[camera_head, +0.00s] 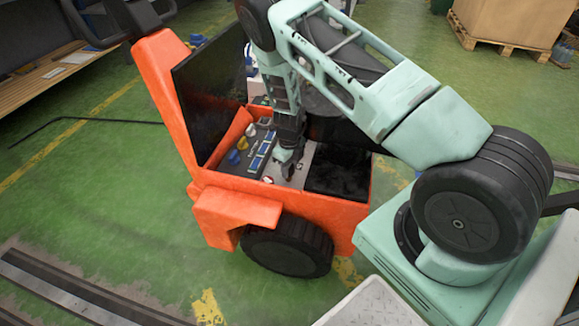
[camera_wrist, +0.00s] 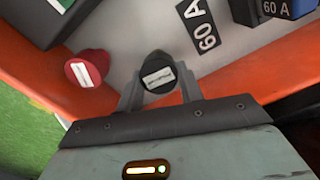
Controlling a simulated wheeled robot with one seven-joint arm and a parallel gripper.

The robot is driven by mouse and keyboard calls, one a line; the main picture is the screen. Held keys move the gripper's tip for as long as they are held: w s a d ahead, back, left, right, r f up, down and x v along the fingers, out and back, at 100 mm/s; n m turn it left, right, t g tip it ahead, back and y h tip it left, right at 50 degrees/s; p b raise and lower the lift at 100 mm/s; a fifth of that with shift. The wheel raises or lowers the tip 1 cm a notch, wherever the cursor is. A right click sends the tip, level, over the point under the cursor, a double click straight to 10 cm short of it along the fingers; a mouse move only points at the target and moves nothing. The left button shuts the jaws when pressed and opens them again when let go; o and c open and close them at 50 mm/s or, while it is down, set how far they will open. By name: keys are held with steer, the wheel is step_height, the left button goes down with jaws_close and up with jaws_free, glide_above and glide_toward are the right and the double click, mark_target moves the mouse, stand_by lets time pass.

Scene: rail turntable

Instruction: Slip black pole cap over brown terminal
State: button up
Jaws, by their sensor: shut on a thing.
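My gripper (camera_wrist: 160,92) is shut on the black pole cap (camera_wrist: 157,72), which has a white label on top and sits between the two grey fingers. In the head view my gripper (camera_head: 287,168) points down into the orange vehicle's open bay, low over the light grey panel. The brown terminal cannot be made out in either view. Whether the cap is around a terminal or above the panel, I cannot tell.
A red cap (camera_wrist: 87,68) with a white label stands close to the left of my gripper. A "60 A" plate (camera_wrist: 199,24) and a blue-black block (camera_wrist: 272,10) lie beyond. The orange bay wall (camera_wrist: 250,78) runs close by. Yellow and blue parts (camera_head: 236,155) stand farther left.

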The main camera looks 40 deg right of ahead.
steer(key=shift+f, duration=0.35)
stand_by(0.3)
steer(key=o, duration=1.3)
steer(key=shift+r, duration=0.15)
